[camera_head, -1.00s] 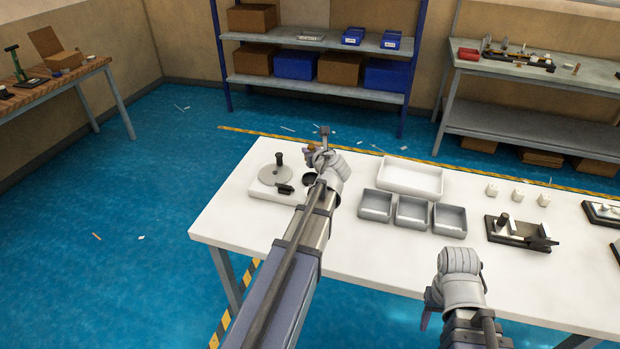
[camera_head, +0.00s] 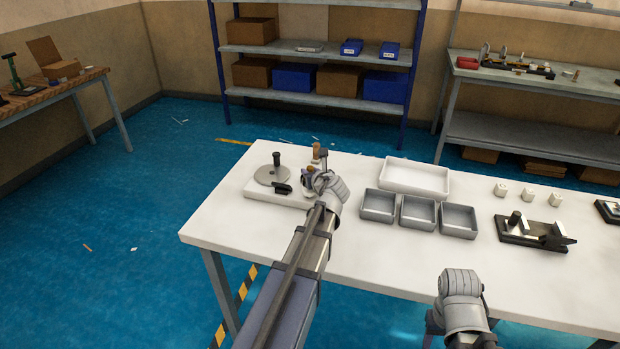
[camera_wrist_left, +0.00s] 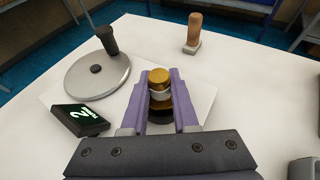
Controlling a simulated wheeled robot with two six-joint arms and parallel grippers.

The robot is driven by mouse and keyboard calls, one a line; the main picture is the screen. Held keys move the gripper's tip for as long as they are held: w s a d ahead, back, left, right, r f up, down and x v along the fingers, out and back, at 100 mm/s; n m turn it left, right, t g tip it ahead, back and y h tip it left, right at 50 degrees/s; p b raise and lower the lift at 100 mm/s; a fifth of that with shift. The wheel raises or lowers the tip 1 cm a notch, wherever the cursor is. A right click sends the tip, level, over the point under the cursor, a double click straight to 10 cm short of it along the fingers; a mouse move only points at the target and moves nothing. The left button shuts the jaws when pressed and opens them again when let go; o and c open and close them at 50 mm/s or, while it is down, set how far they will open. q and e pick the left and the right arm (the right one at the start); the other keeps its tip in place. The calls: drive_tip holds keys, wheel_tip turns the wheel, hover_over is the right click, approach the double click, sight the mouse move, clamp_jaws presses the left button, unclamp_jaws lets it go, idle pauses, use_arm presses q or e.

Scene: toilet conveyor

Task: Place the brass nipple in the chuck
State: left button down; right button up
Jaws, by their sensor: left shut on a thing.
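The brass nipple (camera_wrist_left: 160,78), gold with a pale band, is upright between the purple fingers of my left gripper (camera_wrist_left: 160,92), which is shut on it. A dark round part, seemingly the chuck (camera_wrist_left: 160,118), shows directly below the nipple in the left wrist view; I cannot tell whether they touch. In the head view my left gripper (camera_head: 318,172) is over the right end of the white base plate (camera_head: 262,194) and hides the chuck and nipple. My right gripper (camera_head: 432,322) is low, by the table's front edge; its fingers are mostly hidden.
A grey disc (camera_wrist_left: 88,82) with a black knob and a black display (camera_wrist_left: 80,119) reading 2 are left of my left gripper. A wooden-handled tool (camera_wrist_left: 194,32) stands behind. Grey bins (camera_head: 417,212), a white tray (camera_head: 415,177) and a black fixture (camera_head: 533,231) are farther right.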

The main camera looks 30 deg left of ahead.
use_arm(q)
drive_tip(key=shift+r, duration=0.1)
drive_tip(key=shift+f, duration=0.3)
drive_tip(key=c, duration=0.7)
unclamp_jaws()
drive_tip(key=shift+r, duration=0.1)
drive_tip(key=shift+r, duration=0.25)
drive_tip(key=p+v, duration=0.4)
drive_tip(key=v, duration=0.6)
drive_tip(key=shift+s+d+r, duration=0.1)
drive_tip(key=shift+s+d, duration=0.05)
drive_tip(key=shift+s, duration=0.05)
drive_tip(key=shift+s+d+r+p, duration=0.2)
drive_tip(key=shift+s+d+p, duration=0.15)
drive_tip(key=shift+s+d, duration=0.15)
